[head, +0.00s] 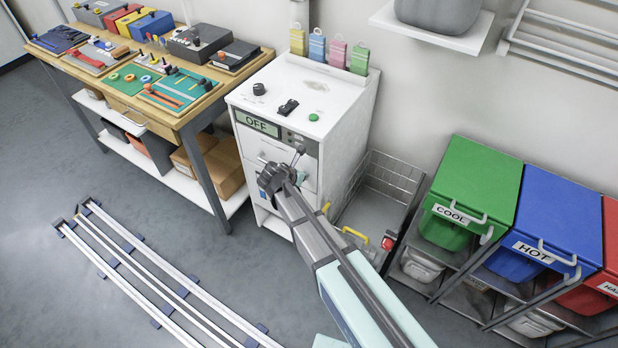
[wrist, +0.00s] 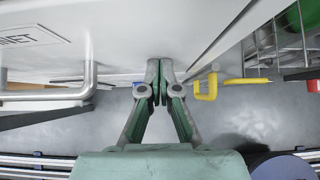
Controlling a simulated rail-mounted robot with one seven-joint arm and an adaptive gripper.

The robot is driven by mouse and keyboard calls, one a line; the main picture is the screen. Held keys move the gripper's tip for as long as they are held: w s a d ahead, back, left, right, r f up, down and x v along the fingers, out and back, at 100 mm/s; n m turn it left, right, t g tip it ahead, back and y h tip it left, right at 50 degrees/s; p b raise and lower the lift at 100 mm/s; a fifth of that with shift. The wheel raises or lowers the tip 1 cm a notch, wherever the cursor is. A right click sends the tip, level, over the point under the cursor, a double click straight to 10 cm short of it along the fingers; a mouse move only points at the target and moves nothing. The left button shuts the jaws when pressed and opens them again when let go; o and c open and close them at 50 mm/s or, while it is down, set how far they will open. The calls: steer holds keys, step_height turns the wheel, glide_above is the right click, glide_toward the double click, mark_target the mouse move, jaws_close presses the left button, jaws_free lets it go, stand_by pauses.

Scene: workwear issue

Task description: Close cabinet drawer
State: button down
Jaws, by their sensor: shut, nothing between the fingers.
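The white cabinet (head: 330,95) stands against the wall, with an "OFF" display on its upper front. Its front panels below are partly hidden behind my arm. In the wrist view a white panel (wrist: 110,45) carries a label ending in "NET" and a metal bar handle (wrist: 88,85). I cannot tell how far any drawer stands out. My gripper (head: 285,178) is in front of the cabinet's front, below the display. In the wrist view my gripper (wrist: 160,68) is shut and empty, its tips close to the white panel's lower edge, to the right of the handle. Contact cannot be told.
A wire basket cart (head: 375,205) with yellow hooks (wrist: 207,88) stands close right of the cabinet. Green, blue and red bins (head: 470,185) are further right. A wooden workbench (head: 180,118) with tools is at left. Rails (head: 150,270) cross the floor.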

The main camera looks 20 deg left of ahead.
steer(key=shift+w+r, duration=0.1)
steer(key=shift+w, duration=0.3)
steer(key=shift+a, duration=0.1)
